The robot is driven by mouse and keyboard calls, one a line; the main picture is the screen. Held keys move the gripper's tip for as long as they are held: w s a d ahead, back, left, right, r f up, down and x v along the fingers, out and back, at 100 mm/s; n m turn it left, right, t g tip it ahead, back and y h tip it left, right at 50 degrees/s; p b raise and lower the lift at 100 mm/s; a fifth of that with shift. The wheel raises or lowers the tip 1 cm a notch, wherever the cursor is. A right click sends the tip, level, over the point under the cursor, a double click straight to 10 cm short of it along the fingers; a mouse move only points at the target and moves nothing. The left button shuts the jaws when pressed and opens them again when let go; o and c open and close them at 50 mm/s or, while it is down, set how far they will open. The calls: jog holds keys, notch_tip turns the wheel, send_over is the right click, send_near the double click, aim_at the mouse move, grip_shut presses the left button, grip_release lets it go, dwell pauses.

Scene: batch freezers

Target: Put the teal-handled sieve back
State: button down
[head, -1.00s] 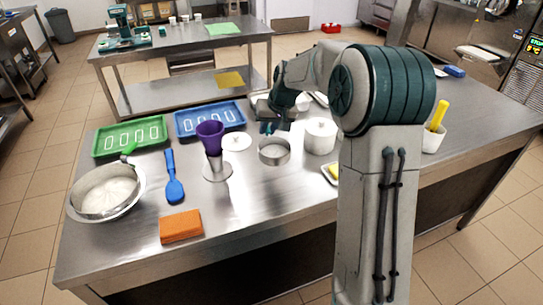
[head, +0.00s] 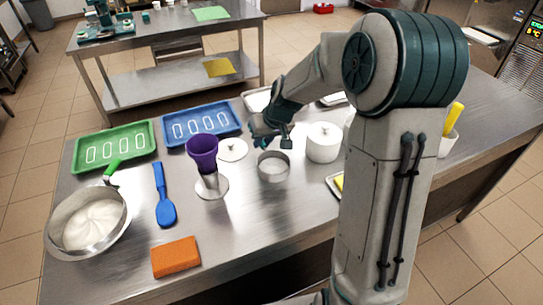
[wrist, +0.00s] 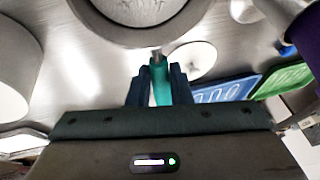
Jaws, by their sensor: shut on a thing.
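The teal-handled sieve (head: 274,167) is a round metal ring with a pale mesh, near the middle of the table in the head view. In the wrist view the ring (wrist: 140,10) is cut off at the top edge, and its teal handle (wrist: 160,82) runs down between the fingers. My gripper (wrist: 159,80) is shut on this handle. In the head view my gripper (head: 286,141) is at the far side of the ring. I cannot tell whether the ring touches the table.
A white pot (head: 323,143) stands close right of the sieve. A flat white lid (head: 232,150) and a purple funnel on a metal stand (head: 203,150) are left. Blue (head: 201,124) and green (head: 114,146) trays lie behind. A bowl (head: 88,222), blue spatula (head: 164,205) and orange sponge (head: 176,257) lie farther left.

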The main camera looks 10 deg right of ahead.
aim_at(271, 157)
jog(key=shift+s+d+f, duration=0.75)
jog(key=shift+s+d, duration=0.1)
jog(key=shift+s, duration=0.1)
jog(key=shift+f+p, duration=0.5)
jog(key=shift+f, duration=1.5)
jog(key=c, duration=1.3)
grip_release()
jog(key=shift+r, duration=0.1)
